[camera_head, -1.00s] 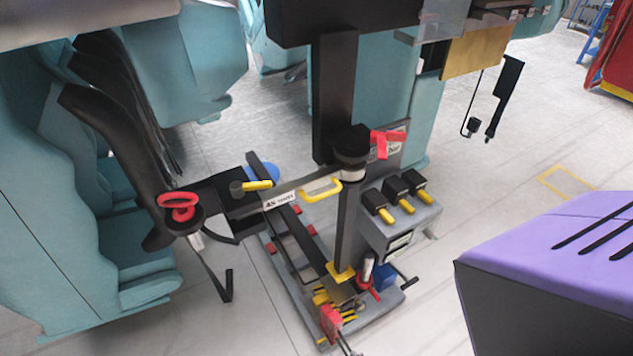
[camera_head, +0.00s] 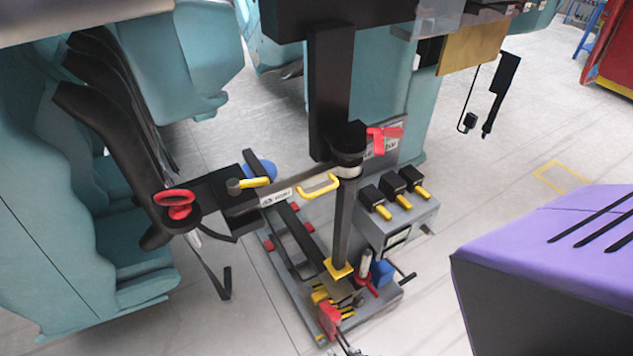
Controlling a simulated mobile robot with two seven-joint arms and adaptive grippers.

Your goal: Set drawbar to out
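A grey bar with a white label (camera_head: 276,197) and a yellow loop handle (camera_head: 320,185) runs left from the black-capped post (camera_head: 347,142). I take it for the drawbar, but cannot be sure. Its left end lies near a black plate with a grey knob and short yellow lever (camera_head: 252,183), beside the teal seat car. Whether they are joined is unclear. The post stands on a grey wheeled-looking base (camera_head: 290,282) with a yellow collar at its foot. Neither of my grippers can be made out in the head view.
A grey box with three black, yellow-tipped levers (camera_head: 395,195) stands right of the post. A red ring handle (camera_head: 174,203) is at the left. A purple body (camera_head: 560,245) fills the lower right. Pale floor (camera_head: 440,270) lies open between them.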

